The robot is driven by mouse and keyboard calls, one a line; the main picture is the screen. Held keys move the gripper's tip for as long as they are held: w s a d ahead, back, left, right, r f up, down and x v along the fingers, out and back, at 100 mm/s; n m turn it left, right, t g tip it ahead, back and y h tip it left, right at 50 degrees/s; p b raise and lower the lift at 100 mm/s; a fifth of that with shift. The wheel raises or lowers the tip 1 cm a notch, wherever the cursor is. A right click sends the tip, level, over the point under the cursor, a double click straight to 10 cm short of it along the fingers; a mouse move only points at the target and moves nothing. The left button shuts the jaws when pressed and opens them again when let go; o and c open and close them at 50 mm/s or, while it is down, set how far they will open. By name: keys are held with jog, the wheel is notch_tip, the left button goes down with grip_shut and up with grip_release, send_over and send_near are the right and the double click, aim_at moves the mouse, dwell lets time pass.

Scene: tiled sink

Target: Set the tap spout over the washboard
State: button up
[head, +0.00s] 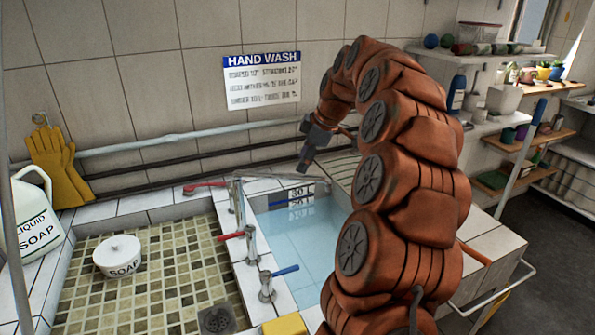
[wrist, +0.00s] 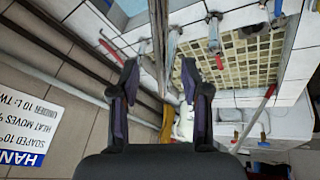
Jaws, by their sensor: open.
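The tap spout (head: 275,178) is a thin grey pipe running right from the tap post (head: 237,203) along the back of the water basin. Its far end is hard to make out. My gripper (head: 305,160) is open above the back edge of the basin, near the spout's right part. In the wrist view my gripper (wrist: 159,68) has its two fingers apart, with the spout (wrist: 160,45) showing between them; I cannot tell how far below it is.
Taps with red (head: 231,236) and blue (head: 285,271) handles stand on the divider. The left mosaic basin (head: 175,270) holds a white soap tub (head: 118,257). Pipes (head: 190,134) run along the back wall. Shelves (head: 535,140) stand at right.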

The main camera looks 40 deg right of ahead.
aim_at(297, 175)
jog(key=shift+p+x, duration=0.55)
jog(key=shift+x, duration=2.1)
jog(key=shift+c, duration=0.4)
grip_shut()
